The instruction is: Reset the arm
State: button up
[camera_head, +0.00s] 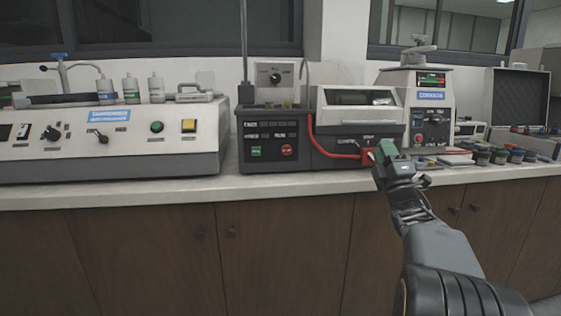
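My gripper (384,151) is at the right of the head view, at the end of my grey arm, which rises from the lower right. Its green finger part is in front of the cutting machine (359,112) with the light hood, beside a red part on that machine's front. I cannot tell whether it touches the machine. The view is too small to show a gap between the fingers or anything held.
The worktop (150,193) runs across the view above brown cabinets (150,250). A long control unit (110,140) stands left, a dark unit (270,140) in the middle. A tall white machine (417,85) and several small jars (500,156) are at right. Space before the cabinets is clear.

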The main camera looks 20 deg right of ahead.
jog(key=a+r+m+g+p, duration=0.7)
jog(key=a+m+g+p, duration=0.5)
jog(key=p, duration=1)
jog(key=s+a+m+g+y+p, duration=0.4)
jog(key=s+a+g+p, duration=0.6)
jog(key=s+a+p, duration=0.6)
jog(key=shift+s+p, duration=0.3)
jog(key=shift+s, duration=0.95)
jog(key=shift+a, duration=0.1)
